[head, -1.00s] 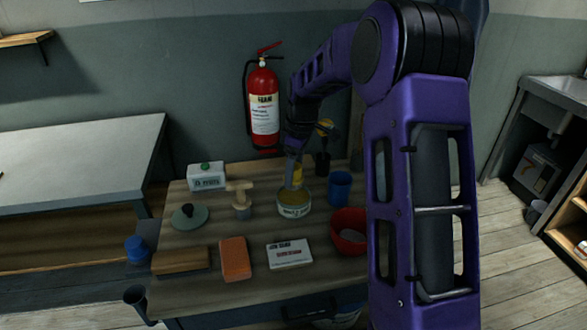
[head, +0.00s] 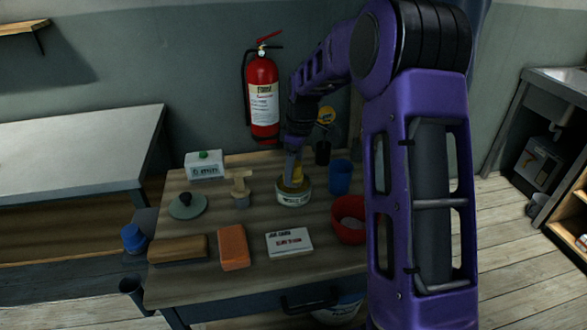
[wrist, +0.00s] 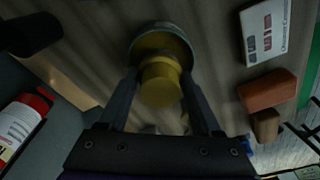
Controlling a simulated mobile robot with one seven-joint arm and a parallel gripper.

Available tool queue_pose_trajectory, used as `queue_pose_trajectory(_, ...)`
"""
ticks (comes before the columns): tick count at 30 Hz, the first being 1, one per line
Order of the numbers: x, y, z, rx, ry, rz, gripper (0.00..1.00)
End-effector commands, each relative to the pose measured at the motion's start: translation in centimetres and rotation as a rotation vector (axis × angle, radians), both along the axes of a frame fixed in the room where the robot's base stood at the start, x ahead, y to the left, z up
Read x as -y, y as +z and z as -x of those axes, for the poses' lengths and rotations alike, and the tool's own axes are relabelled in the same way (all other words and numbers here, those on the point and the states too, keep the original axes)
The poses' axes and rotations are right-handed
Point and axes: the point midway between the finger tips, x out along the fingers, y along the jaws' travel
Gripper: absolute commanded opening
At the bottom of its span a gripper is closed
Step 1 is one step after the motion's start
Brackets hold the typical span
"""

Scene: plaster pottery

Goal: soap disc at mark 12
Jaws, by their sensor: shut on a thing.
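A round tin (head: 293,199) with a pale lettered label and a yellowish inside stands on the wooden table. My gripper (head: 294,182) is over the tin, pointing down. In the wrist view my gripper (wrist: 165,92) is shut on a yellow cylindrical piece (wrist: 160,82), one finger on each side. The round rim of the tin (wrist: 172,30) shows just beyond this piece. I cannot tell whether the piece touches the tin's contents. No mark reading 12 is legible.
A blue cup (head: 340,178) and a red bowl (head: 347,232) stand to the tin's right. A white card (head: 289,242), orange block (head: 233,247) and brown block (head: 178,249) lie in front. A white timer box (head: 204,168) and a lidded disc (head: 186,208) are left. A fire extinguisher (head: 263,100) hangs behind.

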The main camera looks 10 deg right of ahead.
Motion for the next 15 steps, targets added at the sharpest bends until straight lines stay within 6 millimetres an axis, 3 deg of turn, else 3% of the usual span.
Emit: queue_pose_trajectory(15,0.00,-0.51,0.00,0.000,0.000,0.000,0.21)
